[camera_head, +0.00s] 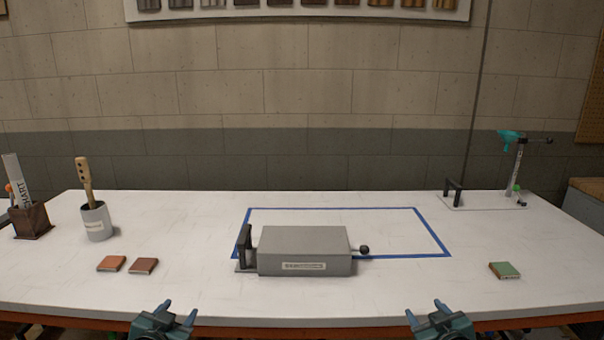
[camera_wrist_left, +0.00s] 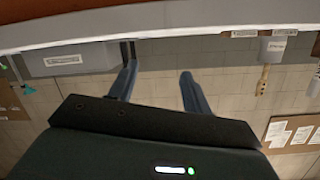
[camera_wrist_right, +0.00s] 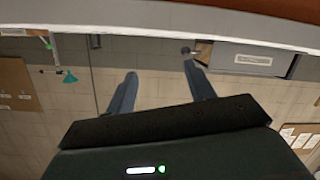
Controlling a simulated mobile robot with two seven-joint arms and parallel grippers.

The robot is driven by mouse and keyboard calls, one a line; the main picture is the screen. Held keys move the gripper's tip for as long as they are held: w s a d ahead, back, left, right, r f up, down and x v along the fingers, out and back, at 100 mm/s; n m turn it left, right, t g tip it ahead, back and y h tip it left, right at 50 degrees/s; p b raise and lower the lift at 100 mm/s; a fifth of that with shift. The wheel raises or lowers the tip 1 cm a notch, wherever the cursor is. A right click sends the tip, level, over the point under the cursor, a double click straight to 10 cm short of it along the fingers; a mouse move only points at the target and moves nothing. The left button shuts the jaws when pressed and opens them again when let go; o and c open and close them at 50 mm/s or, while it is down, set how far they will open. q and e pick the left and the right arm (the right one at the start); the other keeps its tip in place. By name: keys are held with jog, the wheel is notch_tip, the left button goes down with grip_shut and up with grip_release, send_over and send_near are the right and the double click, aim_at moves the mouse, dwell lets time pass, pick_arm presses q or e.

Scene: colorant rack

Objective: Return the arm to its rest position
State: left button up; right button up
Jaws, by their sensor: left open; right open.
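My left gripper (camera_head: 178,311) is at the bottom of the head view, at the table's front edge. It is open and empty, and its two fingers also show apart in the left wrist view (camera_wrist_left: 156,76). My right gripper (camera_head: 424,312) is at the bottom right of centre, also at the front edge. It is open and empty, with its fingers apart in the right wrist view (camera_wrist_right: 160,72). Neither gripper touches anything on the table. The arms behind the grippers are mostly out of the head view.
On the white table (camera_head: 400,290) a grey box (camera_head: 305,245) with a black-knobbed rod sits at a blue taped outline (camera_head: 330,208). Two brown blocks (camera_head: 127,265), a grey cup (camera_head: 97,221) and a dark holder (camera_head: 31,221) are left.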

pick_arm(q)
jog(key=s+d+f+g+h, duration=0.1)
jog(key=s+d+f, duration=0.3)
jog(key=s, duration=0.6)
jog(key=s+d+f+g+h, duration=0.1)
jog(key=s+d+f, duration=0.3)
jog(key=s, duration=0.6)
jog(key=s+d+f+g+h, duration=0.1)
jog(key=s+d+f, duration=0.3)
jog(key=s, duration=0.6)
jog(key=shift+d+n+g, duration=0.4)
jog(key=shift+d+g, duration=0.25)
jog(key=shift+g, duration=0.05)
pick_arm(e)
jog(key=s+a+f+g+y, duration=0.1)
jog(key=s+a+f, duration=0.3)
jog(key=s, duration=0.6)
jog(key=s+a+f+g+y, duration=0.1)
jog(key=s+a+f, duration=0.3)
jog(key=s, duration=0.6)
jog(key=s+a+f+g+y, duration=0.1)
jog(key=s+a+f, duration=0.3)
jog(key=s, duration=0.6)
jog(key=shift+a+m+g, duration=0.4)
jog(key=shift+a+g, duration=0.25)
jog(key=shift+g, duration=0.05)
